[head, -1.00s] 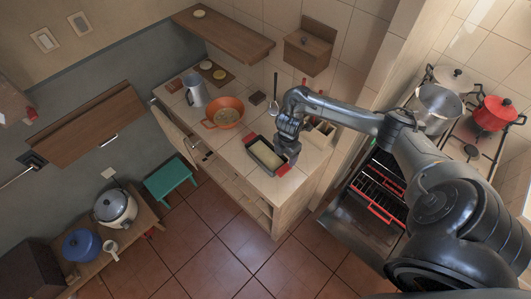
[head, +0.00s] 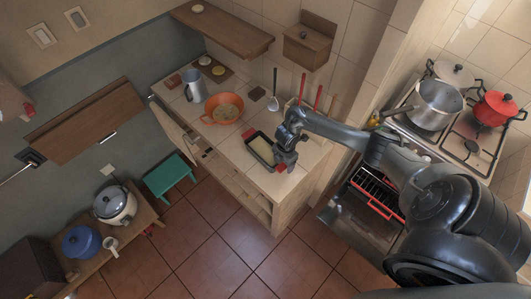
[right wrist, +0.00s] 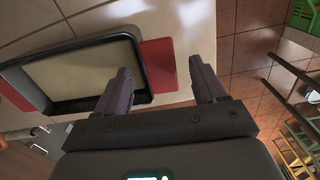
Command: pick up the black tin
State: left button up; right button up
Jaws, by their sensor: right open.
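The black tin (head: 257,153) is a rectangular pan with a pale cream inside and a red piece at each end. It lies on the counter (head: 229,150), near its front edge. In the right wrist view the tin (right wrist: 140,55) fills the upper left, with one red end piece (right wrist: 159,65) beside its right wall. My right gripper (head: 286,161) is at the tin's right end. In the wrist view its open fingers (right wrist: 160,78) stand apart on either side of the red piece. I cannot tell their height over it. My left gripper is not in view.
An orange pot (head: 223,109) and a grey jug (head: 194,86) stand left of the tin. A ladle (head: 274,100) and red-handled utensils (head: 302,88) are behind it. The stove (head: 472,150) holds a metal pot (head: 435,106) and a red pot (head: 493,110).

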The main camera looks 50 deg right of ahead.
jog(key=shift+f, duration=0.15)
grip_shut()
dwell(0.4)
jog(key=shift+r, duration=0.2)
